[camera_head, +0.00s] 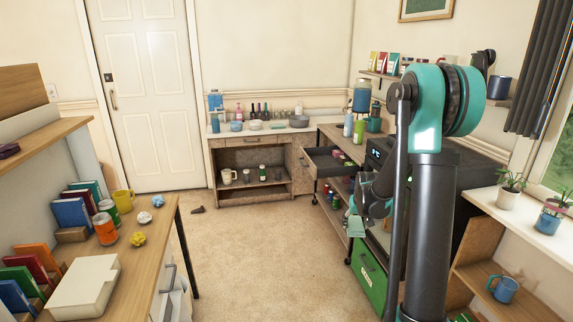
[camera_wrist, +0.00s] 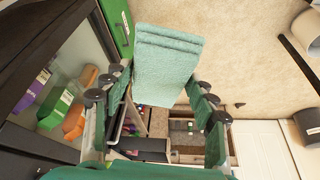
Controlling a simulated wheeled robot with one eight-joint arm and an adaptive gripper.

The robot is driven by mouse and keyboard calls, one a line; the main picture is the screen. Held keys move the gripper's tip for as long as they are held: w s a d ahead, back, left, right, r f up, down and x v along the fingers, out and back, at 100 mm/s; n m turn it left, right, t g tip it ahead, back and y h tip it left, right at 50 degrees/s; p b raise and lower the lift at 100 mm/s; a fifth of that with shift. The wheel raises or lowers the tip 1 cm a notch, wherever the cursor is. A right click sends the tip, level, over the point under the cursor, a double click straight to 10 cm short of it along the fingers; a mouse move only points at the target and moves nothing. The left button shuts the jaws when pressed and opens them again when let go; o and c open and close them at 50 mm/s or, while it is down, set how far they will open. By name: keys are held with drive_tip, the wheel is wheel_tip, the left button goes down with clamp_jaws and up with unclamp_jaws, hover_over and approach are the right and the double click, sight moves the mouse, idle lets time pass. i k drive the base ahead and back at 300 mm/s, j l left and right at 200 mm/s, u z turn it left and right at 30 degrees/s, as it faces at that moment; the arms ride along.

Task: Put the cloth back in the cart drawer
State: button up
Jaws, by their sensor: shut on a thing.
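The cloth (camera_wrist: 166,65) is a folded teal-green bundle held between the fingers of my gripper (camera_wrist: 160,82) in the wrist view. In the head view the cloth (camera_head: 355,226) hangs below my gripper (camera_head: 366,207), beside the cart's right-hand part and lower than the open drawer. The cart drawer (camera_head: 322,163) is dark, pulled out from under the wooden top, and has some small items at its inner end. My gripper is nearer to me than the drawer, and the cloth is apart from it. My arm hides part of the cart.
Bottles stand on the cart top (camera_head: 340,131). A low cabinet (camera_head: 256,174) stands at the back wall and a desk (camera_head: 110,253) at the left.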

sight(322, 165)
drive_tip(key=i+u, duration=0.7)
drive_tip(key=i, duration=0.15)
drive_tip(key=i+l+u, duration=0.25)
drive_tip(key=i+u, duration=0.15)
drive_tip(key=i+l, duration=0.35)
drive_tip(key=i, duration=0.2)
drive_tip(key=i+l, duration=0.35)
drive_tip(key=i, duration=0.25)
drive_tip(key=u, duration=0.05)
